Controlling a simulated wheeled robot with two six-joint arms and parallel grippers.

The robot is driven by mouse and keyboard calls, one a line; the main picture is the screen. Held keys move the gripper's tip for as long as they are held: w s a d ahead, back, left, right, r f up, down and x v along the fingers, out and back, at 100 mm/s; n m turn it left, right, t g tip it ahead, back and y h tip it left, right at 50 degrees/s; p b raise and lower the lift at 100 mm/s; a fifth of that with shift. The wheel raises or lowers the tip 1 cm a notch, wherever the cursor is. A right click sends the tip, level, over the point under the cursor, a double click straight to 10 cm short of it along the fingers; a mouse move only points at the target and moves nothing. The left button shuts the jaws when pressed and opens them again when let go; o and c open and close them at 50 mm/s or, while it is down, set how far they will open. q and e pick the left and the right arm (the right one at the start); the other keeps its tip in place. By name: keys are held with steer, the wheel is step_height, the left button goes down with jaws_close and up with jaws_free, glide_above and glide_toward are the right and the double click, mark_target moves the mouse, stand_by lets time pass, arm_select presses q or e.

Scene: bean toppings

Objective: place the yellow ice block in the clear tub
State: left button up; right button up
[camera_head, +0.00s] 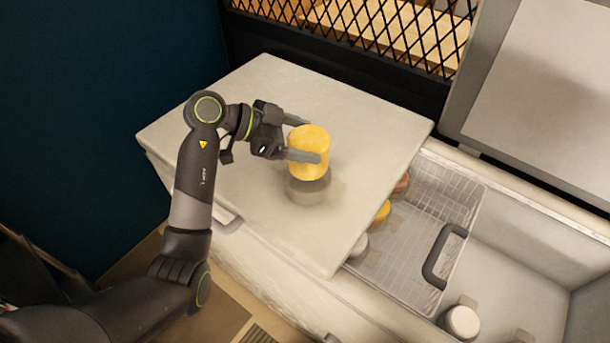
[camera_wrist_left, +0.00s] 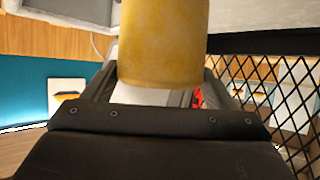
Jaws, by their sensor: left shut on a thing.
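The yellow ice block (camera_head: 309,137) is a short upright cylinder. My left gripper (camera_head: 306,140) is shut on its sides, and the block fills the space between the fingers in the wrist view (camera_wrist_left: 163,45). The clear tub (camera_head: 308,193) is a low, see-through grey round cup on the white lid. The block is right over the tub and hides its far side and most of its rim. I cannot tell whether the block's bottom is inside the tub or just above it. My right gripper is not in view.
The white freezer lid (camera_head: 245,105) is otherwise clear around the tub. To the right the chest is open, with a wire basket (camera_head: 440,190), a dark handle (camera_head: 443,257), another yellow block (camera_head: 382,211) and a white cylinder (camera_head: 462,321). A black mesh panel (camera_head: 370,28) stands behind.

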arm_select(q)
steer(key=shift+f, duration=4)
steer(key=o, duration=1.3)
steer(key=shift+a+f, duration=0.1)
steer(key=v, duration=1.2)
